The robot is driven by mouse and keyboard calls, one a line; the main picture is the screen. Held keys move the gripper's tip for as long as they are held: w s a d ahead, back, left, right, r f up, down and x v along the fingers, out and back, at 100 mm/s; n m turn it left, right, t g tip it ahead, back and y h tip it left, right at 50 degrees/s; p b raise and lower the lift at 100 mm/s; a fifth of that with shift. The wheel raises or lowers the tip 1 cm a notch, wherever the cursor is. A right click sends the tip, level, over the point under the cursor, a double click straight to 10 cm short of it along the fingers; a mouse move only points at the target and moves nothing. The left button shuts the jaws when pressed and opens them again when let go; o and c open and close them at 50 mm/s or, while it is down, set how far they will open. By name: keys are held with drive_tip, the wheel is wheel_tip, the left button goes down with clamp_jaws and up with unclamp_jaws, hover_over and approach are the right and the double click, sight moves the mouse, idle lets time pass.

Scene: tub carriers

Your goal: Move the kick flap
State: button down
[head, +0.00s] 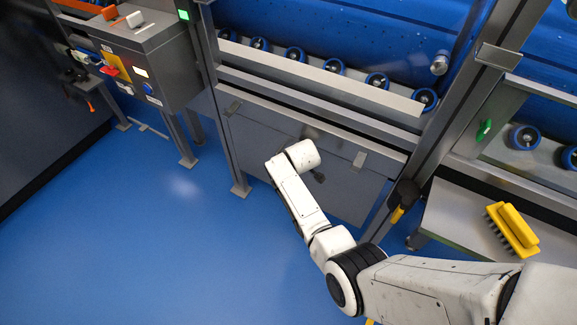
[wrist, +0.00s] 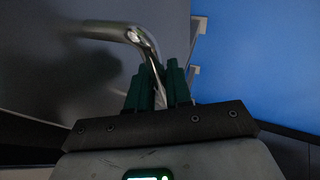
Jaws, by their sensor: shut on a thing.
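The kick flap (head: 345,192) is a grey panel hanging below the roller conveyor in the head view, with two small hinge-like brackets near its top edge. In the wrist view the grey panel (wrist: 45,60) fills the left side, and a bent shiny metal handle (wrist: 125,32) stands out from it. My gripper (wrist: 158,82) has dark green fingers shut on the handle's near leg. In the head view my white wrist is in front of the flap and the fingers are mostly hidden. How far the flap is tilted is hard to tell.
A control box (head: 150,65) stands on the left. A yellow brush (head: 512,230) lies on the shelf at right. Blue rollers (head: 295,54) line the conveyor above. A frame post (head: 445,130) stands right of the flap. The blue floor (head: 190,240) is clear at left.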

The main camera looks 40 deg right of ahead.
drive_tip(key=shift+d, duration=0.3)
drive_tip(key=c, duration=1.1)
unclamp_jaws()
drive_tip(key=shift+d, duration=0.15)
drive_tip(key=p+v, duration=0.3)
drive_tip(key=v, duration=0.7)
drive_tip(key=shift+s+a+r+p, duration=0.15)
drive_tip(key=shift+a+r+p, duration=0.15)
drive_tip(key=shift+p, duration=0.05)
drive_tip(key=s+a+r+m+g+y+p, duration=0.1)
drive_tip(key=s+a+r+p, duration=0.1)
drive_tip(key=s, duration=0.8)
drive_tip(key=s+a+r+m+g+y+p, duration=0.1)
drive_tip(key=s+a+r+m+g+p, duration=0.1)
drive_tip(key=s+a+r, duration=0.3)
drive_tip(key=s+a+r+m+g+y+p, duration=0.1)
drive_tip(key=s+a+r, duration=0.3)
drive_tip(key=s, duration=1)
drive_tip(key=shift+s+a+m+g+p, duration=0.2)
drive_tip(key=shift+s+m+g+p, duration=0.25)
drive_tip(key=shift+p, duration=0.3)
